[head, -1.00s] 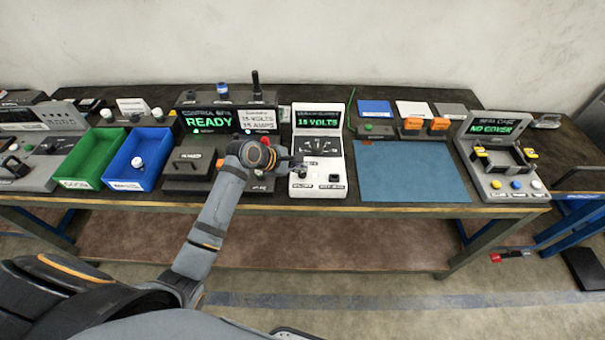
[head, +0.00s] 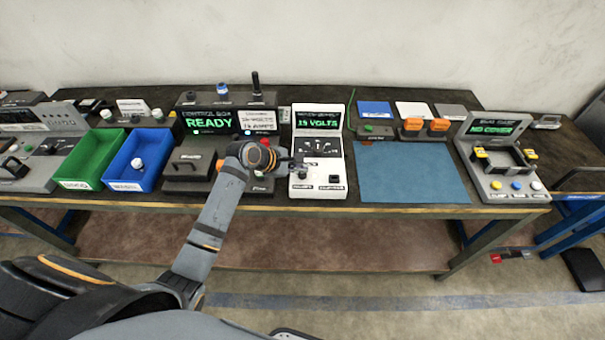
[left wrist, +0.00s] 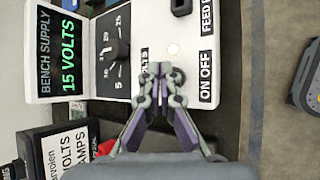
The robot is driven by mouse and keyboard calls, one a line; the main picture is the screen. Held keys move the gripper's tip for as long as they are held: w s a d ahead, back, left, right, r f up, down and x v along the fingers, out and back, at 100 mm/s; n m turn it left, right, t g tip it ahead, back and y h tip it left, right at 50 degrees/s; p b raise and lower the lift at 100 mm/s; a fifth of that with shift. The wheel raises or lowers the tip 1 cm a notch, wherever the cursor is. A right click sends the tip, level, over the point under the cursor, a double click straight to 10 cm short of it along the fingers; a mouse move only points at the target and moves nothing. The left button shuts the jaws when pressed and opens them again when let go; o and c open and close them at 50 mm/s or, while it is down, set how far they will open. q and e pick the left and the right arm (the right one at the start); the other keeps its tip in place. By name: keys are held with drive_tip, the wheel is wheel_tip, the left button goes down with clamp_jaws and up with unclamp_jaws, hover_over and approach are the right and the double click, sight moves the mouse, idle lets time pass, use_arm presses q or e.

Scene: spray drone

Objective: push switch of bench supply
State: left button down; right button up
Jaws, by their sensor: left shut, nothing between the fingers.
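The bench supply (head: 318,188) is a white unit with a sloped panel and a green "15 VOLTS" display, in the middle of the bench. In the left wrist view the bench supply (left wrist: 70,92) lies sideways, with a black dial (left wrist: 117,53) and a label reading "ON OFF" (left wrist: 206,77). My left gripper (head: 297,166) is over the unit's left edge. In the left wrist view my left gripper (left wrist: 159,68) is shut and empty, its tips in front of the lower panel near the "ON OFF" label. The gripper covers part of that panel, and the switch is hidden or unclear there. My right gripper is not in view.
Left of the supply stands a dark control box (head: 209,122) reading "READY". A blue bin (head: 117,170) and a green bin (head: 80,176) are further left. A blue mat (head: 410,172) lies clear to the right, beside a grey fixture (head: 497,185).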

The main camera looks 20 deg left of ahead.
sight(300, 176)
use_arm(q)
drive_tip(key=shift+f+p, duration=0.3)
drive_tip(key=shift+p, duration=0.05)
drive_tip(key=shift+f, duration=0.15)
drive_tip(key=shift+f, duration=0.15)
idle(0.3)
drive_tip(key=shift+r+p, duration=0.65)
drive_tip(key=shift+p, duration=0.5)
wheel_tip(300, 176, up, 6)
drive_tip(key=p, duration=0.8)
